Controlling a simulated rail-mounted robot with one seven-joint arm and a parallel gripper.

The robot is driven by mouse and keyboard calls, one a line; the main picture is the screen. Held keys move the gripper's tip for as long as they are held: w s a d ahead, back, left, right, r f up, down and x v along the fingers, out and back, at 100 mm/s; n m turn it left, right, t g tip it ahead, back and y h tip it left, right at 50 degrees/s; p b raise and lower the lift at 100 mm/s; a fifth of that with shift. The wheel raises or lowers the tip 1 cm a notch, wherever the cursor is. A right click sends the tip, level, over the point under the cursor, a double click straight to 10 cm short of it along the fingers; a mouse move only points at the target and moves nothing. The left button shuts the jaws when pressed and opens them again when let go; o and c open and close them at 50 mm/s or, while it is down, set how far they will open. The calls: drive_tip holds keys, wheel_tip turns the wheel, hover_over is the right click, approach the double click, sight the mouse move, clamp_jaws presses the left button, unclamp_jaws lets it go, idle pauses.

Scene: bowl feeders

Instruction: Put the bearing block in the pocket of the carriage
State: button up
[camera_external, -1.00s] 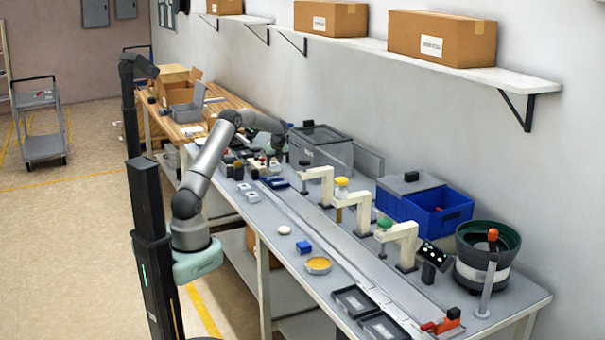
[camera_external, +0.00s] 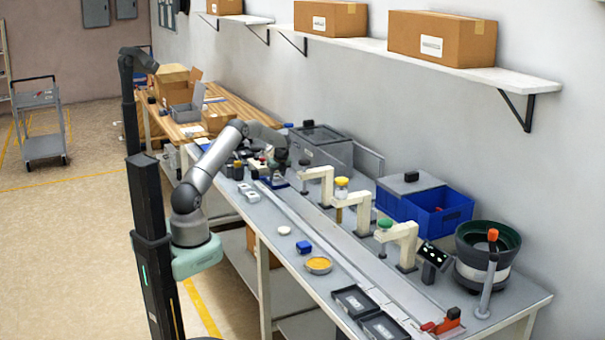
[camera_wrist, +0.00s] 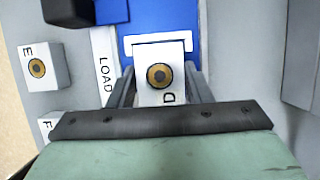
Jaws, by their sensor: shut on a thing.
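My gripper (camera_wrist: 160,88) is shut on a white bearing block (camera_wrist: 147,97) with a bronze ring and the letter D, which sits between the two fingers. The block is over the blue carriage (camera_wrist: 165,17) in the wrist view, at a white-edged part of it that looks like the pocket. The block hides part of this, and I cannot tell whether it is inside or above the pocket. In the external view the carriage (camera_external: 275,184) lies on the rail below my gripper, whose fingers are too small to make out.
A white strip marked LOAD (camera_wrist: 104,70) runs left of the carriage. Block E (camera_wrist: 42,67) and block F (camera_wrist: 46,125) stand further left. A dark object (camera_wrist: 68,10) is at the top left. A grey lidded bin (camera_external: 320,148) stands behind.

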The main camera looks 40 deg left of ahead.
drive_tip(key=o, duration=1.1)
drive_tip(key=b+v, duration=0.1)
drive_tip(key=v, duration=1.1)
drive_tip(key=s+d+r+n, duration=0.5)
drive_tip(key=s+d+r, duration=0.1)
drive_tip(key=s, duration=0.4)
drive_tip(key=s+d+n+h, duration=0.1)
drive_tip(key=s+d+n, duration=0.2)
drive_tip(key=s, duration=0.9)
drive_tip(key=s+d+f+n+h, duration=0.1)
drive_tip(key=s+d+n, duration=0.2)
drive_tip(key=s+n, duration=0.5)
drive_tip(key=s+d+f+n+g+h, duration=0.1)
drive_tip(key=s+d+n, duration=0.3)
drive_tip(key=s, duration=1.2)
drive_tip(key=shift+f+n+h, duration=0.25)
drive_tip(key=shift+n+h, duration=0.25)
drive_tip(key=shift+n, duration=0.8)
